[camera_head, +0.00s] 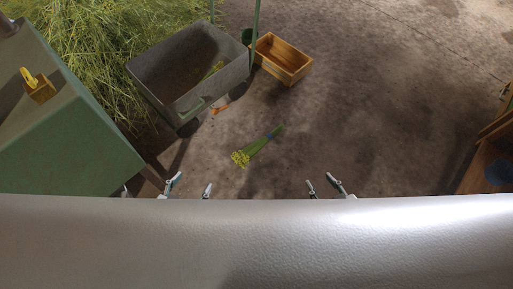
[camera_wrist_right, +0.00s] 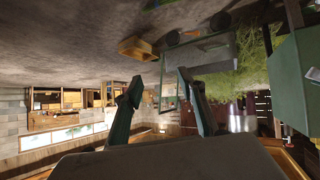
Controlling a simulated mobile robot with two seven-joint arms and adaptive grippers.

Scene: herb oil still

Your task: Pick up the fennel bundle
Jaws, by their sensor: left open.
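The fennel bundle (camera_head: 264,142) lies on the bare floor in the head view, with green stems and a yellow flower head towards the lower left. A bluish band shows around its stems. My left gripper (camera_head: 190,187) is open and empty, below and to the left of the bundle in the picture. My right gripper (camera_head: 323,187) is open and empty, below and to the right of it. Its two spread fingers also show in the right wrist view (camera_wrist_right: 157,92), with nothing between them. Neither gripper touches the bundle.
A grey trough (camera_head: 188,110) with some plant matter stands above the bundle, beside a wooden crate (camera_head: 284,57). A small orange thing (camera_head: 220,109) lies near the trough. A green cabinet (camera_head: 75,150) stands left, with cut herbs (camera_head: 100,45) behind. The floor right of the bundle is clear.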

